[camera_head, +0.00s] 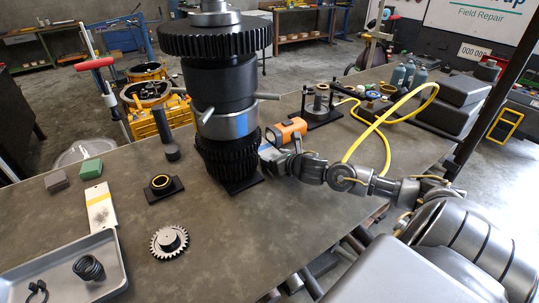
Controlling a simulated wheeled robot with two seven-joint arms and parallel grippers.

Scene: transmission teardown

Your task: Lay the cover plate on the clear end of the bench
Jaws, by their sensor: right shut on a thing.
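My right gripper (267,152) reaches in from the right, low beside the gear stack. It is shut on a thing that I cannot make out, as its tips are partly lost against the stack. The tall dark gear stack (222,90) stands upright on a black base plate (240,186), with a wide gear on top and a smaller one below. I cannot pick out the cover plate with certainty. My left gripper is out of view.
An orange-and-black object (285,131) shows just above my right gripper. A loose gear (169,241), a small black stand with a ring (163,186) and a grey tray (110,276) are at front left. The front middle is clear. A yellow hose (381,121) arcs over the right side.

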